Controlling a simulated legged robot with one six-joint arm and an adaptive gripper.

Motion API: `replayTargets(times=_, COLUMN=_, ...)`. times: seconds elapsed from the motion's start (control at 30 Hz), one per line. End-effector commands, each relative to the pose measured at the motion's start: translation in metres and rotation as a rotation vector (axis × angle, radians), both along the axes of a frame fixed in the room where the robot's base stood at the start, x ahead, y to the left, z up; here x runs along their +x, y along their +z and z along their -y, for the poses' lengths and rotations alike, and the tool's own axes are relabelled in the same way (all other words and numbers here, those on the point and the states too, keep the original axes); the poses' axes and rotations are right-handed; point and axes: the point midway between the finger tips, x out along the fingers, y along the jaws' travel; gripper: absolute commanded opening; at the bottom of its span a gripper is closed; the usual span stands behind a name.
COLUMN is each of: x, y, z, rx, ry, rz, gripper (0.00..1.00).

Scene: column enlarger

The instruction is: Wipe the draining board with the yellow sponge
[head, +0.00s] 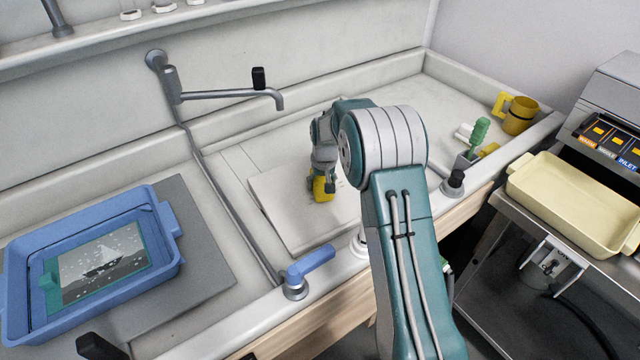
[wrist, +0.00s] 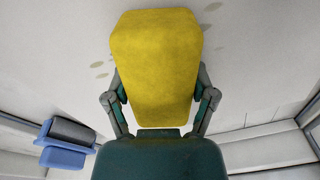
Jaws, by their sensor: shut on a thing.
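My gripper (wrist: 157,100) is shut on the yellow sponge (wrist: 156,55), with a finger on each side of it in the wrist view. In the head view the sponge (head: 322,188) points down at the pale draining board (head: 285,225), near the board's middle. I cannot tell for sure whether the sponge touches the board. The wrist view shows several small drab spots on the pale surface (wrist: 60,60) around the sponge. My arm hides the right part of the board in the head view.
A blue tray (head: 165,255) with a picture in it sits at the left. A swing spout (head: 225,95) reaches out at the back. A yellow mug (head: 519,116) and green-handled brush (head: 479,135) stand right. A cream tray (head: 575,205) lies farther right.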

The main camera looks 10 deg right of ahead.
Motion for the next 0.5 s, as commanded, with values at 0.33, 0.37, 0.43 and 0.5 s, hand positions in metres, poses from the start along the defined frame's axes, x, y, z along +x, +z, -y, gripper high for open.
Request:
replayTargets(times=0.33, x=0.008, y=-0.001, z=0.025, rx=-0.001, ry=-0.003, rz=0.000, gripper=0.35)
replayTargets(times=0.37, x=0.009, y=-0.001, z=0.027, rx=-0.001, ry=-0.003, rz=-0.001, gripper=0.35)
replayTargets(times=0.43, x=0.010, y=-0.001, z=0.032, rx=-0.001, ry=-0.003, rz=-0.002, gripper=0.35)
replayTargets(times=0.5, x=0.012, y=-0.001, z=0.038, rx=-0.001, ry=-0.002, rz=-0.001, gripper=0.35)
